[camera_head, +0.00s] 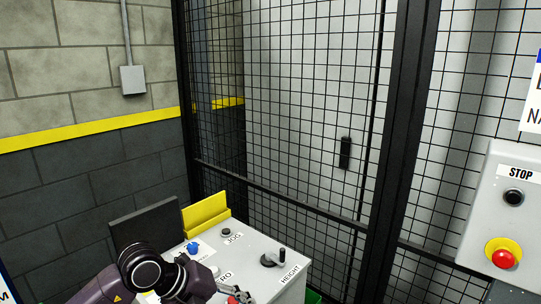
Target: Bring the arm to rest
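My dark arm comes in from the bottom left, with its rounded joints in front of a control console (255,262). At its end, what shows of my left gripper (238,294) is small and cut close to the lower frame edge, over the console's front part. I cannot make out whether its fingers are open or shut, and I see nothing held. My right gripper is out of view.
The console carries a blue button (193,248), a JOG button (226,232) and a HEIGHT lever (282,256). A yellow holder (206,212) stands behind. A mesh fence (300,130) closes off the back. A STOP box (515,225) with a red button (503,258) is at right.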

